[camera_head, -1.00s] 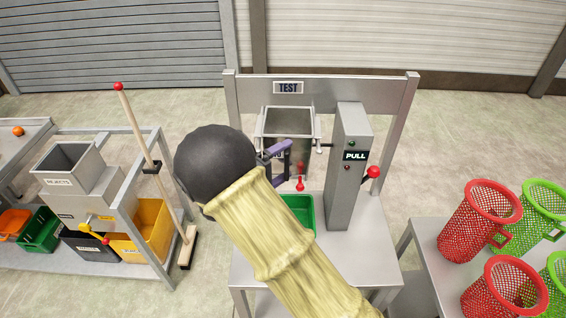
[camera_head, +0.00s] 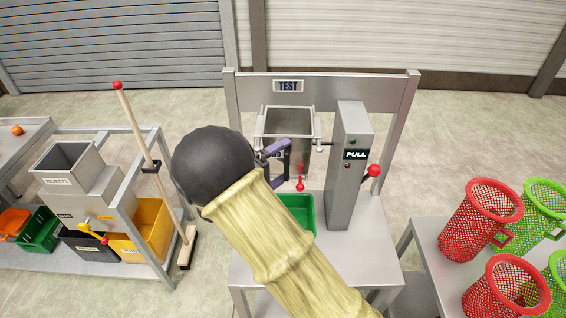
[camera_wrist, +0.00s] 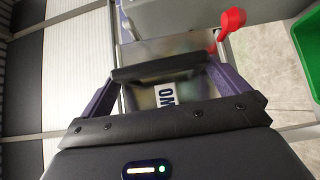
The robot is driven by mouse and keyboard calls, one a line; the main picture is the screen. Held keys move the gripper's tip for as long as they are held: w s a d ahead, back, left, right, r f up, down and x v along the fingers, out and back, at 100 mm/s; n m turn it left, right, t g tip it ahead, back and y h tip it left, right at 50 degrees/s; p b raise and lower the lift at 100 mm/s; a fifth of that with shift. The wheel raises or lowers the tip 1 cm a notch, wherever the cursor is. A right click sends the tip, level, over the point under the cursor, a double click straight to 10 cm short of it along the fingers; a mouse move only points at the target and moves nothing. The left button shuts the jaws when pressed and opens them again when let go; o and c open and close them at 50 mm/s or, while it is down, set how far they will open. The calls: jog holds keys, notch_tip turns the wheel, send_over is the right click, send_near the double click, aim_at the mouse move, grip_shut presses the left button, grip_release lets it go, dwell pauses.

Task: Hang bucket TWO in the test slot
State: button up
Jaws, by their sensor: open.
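The grey metal bucket (camera_head: 300,125) is upright at the test slot, below the TEST sign (camera_head: 288,87), with its rim near the bar. A red-tipped part (camera_head: 300,184) shows at its lower front. In the wrist view the bucket (camera_wrist: 190,50) fills the middle, its label (camera_wrist: 167,96) partly hidden with the letters "WO" readable. My gripper (camera_head: 276,150) is open in front of the bucket's face, its purple fingers apart. The wrist view shows my gripper (camera_wrist: 165,75) with a dark bar between the fingers; I cannot tell whether they touch the bucket.
A grey post with a PULL sign (camera_head: 355,155) and red lever (camera_head: 374,171) stands right of the bucket. A green tray (camera_head: 298,212) sits below. Left is a rejects hopper (camera_head: 70,165) with bins and a wooden pole (camera_head: 150,150); right are red and green mesh baskets (camera_head: 480,215).

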jog(key=b+v, duration=0.5)
jog(key=v, duration=1.2)
jog(key=shift+b, duration=0.3)
jog(key=shift+d+r, duration=0.1)
jog(key=s+d+f+m+g+y, duration=0.2)
jog(key=s+d+f+g+y, duration=0.1)
jog(key=d, duration=0.6)
jog(key=s+d+f+m+g+y, duration=0.2)
jog(key=d+y, duration=0.4)
jog(key=d, duration=0.3)
jog(key=s+d+f+m+g+y, duration=0.3)
jog(key=s+d+m+g+y, duration=0.1)
jog(key=d, duration=0.4)
jog(key=shift+d+f+y, duration=0.3)
jog(key=shift+d, duration=0.1)
